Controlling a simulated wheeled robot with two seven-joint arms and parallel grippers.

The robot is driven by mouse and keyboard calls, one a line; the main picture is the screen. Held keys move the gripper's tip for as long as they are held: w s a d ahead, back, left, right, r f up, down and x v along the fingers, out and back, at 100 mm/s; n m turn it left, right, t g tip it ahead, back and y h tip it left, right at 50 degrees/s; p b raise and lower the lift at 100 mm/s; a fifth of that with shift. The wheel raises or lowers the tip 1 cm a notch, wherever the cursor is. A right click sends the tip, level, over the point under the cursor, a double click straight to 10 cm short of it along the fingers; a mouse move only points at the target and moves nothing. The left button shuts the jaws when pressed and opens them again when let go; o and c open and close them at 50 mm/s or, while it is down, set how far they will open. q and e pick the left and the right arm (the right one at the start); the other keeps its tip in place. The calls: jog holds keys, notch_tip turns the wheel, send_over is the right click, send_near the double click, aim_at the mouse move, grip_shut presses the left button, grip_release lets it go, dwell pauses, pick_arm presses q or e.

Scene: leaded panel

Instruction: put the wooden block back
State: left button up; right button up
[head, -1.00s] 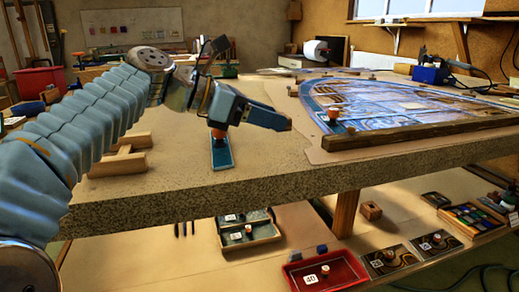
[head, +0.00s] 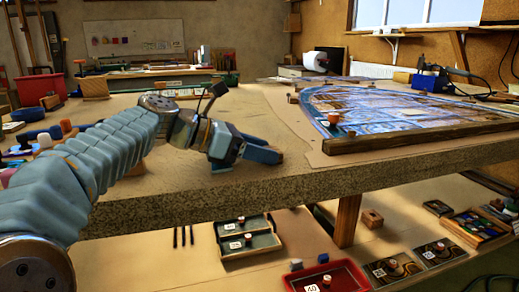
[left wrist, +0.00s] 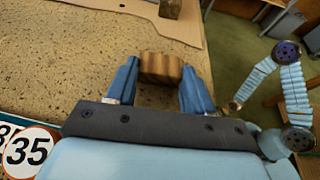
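The wooden block (left wrist: 160,67) shows in the left wrist view between the fingers of my left gripper (left wrist: 158,82), which touch it on both sides. My left gripper (head: 262,152) is low over the granite-like tabletop, a little in from its front edge, in the head view. There the block is hidden by the gripper; I cannot tell whether it touches the table. My right gripper is not in view; part of my right arm shows at the right of the left wrist view.
The leaded panel (head: 385,112) lies in its wooden frame (head: 430,137) right of the gripper. A small wooden block (head: 294,99) stands at its far left corner. Trays, including a red one (head: 345,277), and a block (head: 372,218) lie on the lower shelf. Tabletop before the gripper is clear.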

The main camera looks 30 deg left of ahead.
pick_arm(q)
jog(key=o, duration=0.4)
jog(key=shift+o, duration=0.2)
jog(key=shift+r, duration=0.25)
jog(key=p+v, duration=0.1)
jog(key=v, duration=1)
jog(key=shift+s+a+r+p, duration=0.15)
jog(key=shift+s+a+p, duration=0.15)
jog(key=shift+s, duration=0.05)
